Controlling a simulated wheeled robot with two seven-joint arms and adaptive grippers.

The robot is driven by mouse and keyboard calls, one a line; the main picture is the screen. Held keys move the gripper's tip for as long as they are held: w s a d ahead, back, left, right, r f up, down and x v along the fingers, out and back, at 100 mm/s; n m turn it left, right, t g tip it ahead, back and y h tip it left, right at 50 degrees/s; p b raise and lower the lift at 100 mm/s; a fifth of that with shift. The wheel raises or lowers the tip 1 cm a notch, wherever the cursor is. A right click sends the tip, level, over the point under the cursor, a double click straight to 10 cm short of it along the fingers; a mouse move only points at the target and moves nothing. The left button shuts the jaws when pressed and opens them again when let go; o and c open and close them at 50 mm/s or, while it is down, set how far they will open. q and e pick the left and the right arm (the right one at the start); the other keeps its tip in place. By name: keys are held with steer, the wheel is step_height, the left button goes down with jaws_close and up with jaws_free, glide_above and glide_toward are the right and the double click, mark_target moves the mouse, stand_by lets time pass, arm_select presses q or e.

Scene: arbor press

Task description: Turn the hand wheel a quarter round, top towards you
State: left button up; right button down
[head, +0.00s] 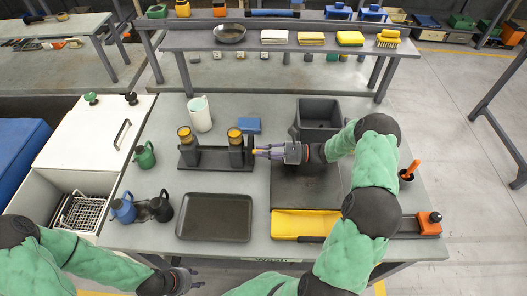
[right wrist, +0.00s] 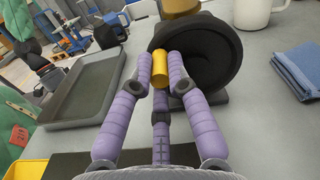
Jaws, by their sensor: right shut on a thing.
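The arbor press (head: 205,157) stands on the table with two dark uprights capped in yellow. Its dark round hand wheel (right wrist: 207,50) shows large in the right wrist view, with a yellow handle (right wrist: 160,68) sticking out from its face. My right gripper (head: 262,152) reaches in from the right of the press in the head view. In the right wrist view its purple fingers (right wrist: 161,85) are closed around the yellow handle. In the head view the wheel is edge-on and hard to make out. My left gripper (head: 188,278) hangs low at the table's front edge, away from the press; its fingers are too small to judge.
A dark tray (head: 214,218) lies in front of the press, beside a yellow tray (head: 303,223). A white mug (head: 199,112) and blue cloth (head: 249,125) are behind it. A grey bin (head: 320,113) stands back right. Jugs (head: 145,155) are at left.

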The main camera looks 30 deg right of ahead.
steer(key=n+b, duration=0.1)
steer(key=n, duration=0.1)
steer(key=f+n+b, duration=0.1)
steer(key=n, duration=0.1)
steer(key=s+f+n+b, duration=0.1)
steer(key=n+b, duration=0.1)
steer(key=shift+a+f, duration=0.15)
steer(key=shift+a, duration=0.2)
stand_by(0.4)
steer(key=c, duration=1.2)
jaws_free()
steer(key=v, duration=1.2)
steer(key=shift+d, duration=0.1)
